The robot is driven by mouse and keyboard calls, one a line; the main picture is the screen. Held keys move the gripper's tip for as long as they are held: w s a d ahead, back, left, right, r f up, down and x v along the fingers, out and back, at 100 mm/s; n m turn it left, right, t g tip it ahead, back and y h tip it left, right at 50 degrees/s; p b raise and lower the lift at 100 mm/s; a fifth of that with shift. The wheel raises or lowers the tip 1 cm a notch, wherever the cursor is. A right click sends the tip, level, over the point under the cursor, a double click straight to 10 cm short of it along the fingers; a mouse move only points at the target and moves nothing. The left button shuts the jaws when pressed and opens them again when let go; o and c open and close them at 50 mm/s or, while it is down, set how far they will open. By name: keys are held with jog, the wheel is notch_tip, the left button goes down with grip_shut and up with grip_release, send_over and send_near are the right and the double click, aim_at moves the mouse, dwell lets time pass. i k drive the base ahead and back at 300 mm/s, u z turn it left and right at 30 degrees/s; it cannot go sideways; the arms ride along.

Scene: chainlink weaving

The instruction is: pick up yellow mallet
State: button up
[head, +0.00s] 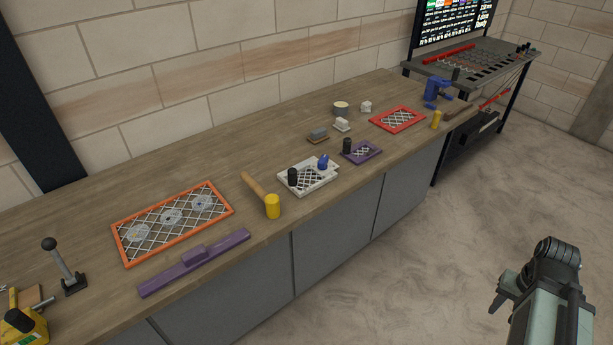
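A mallet with a yellow cylindrical head (272,206) and a light wooden handle (252,185) lies on the workbench near its front edge. Its handle points back and left toward the wall. A second, smaller-looking yellow mallet head (436,119) with a brownish handle shows near the bench's far right end. My arm, grey-green with a dark end, is at the lower right over the floor, well apart from the bench and both mallets. Gripper fingers cannot be made out clearly, and nothing held can be seen.
The wooden workbench (90,215) carries an orange-framed mesh panel (122,252), a purple bar (195,262), a white mesh tray (322,180), a purple-framed mesh (374,153), a red-framed mesh (398,129) and a blue clamp (436,92). The concrete floor (420,260) before the bench is clear.

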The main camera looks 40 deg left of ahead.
aim_at(271, 201)
jog(key=z, duration=0.05)
jog(key=i, duration=1.2)
jog(key=u, duration=4.25)
jog(key=i, duration=1.05)
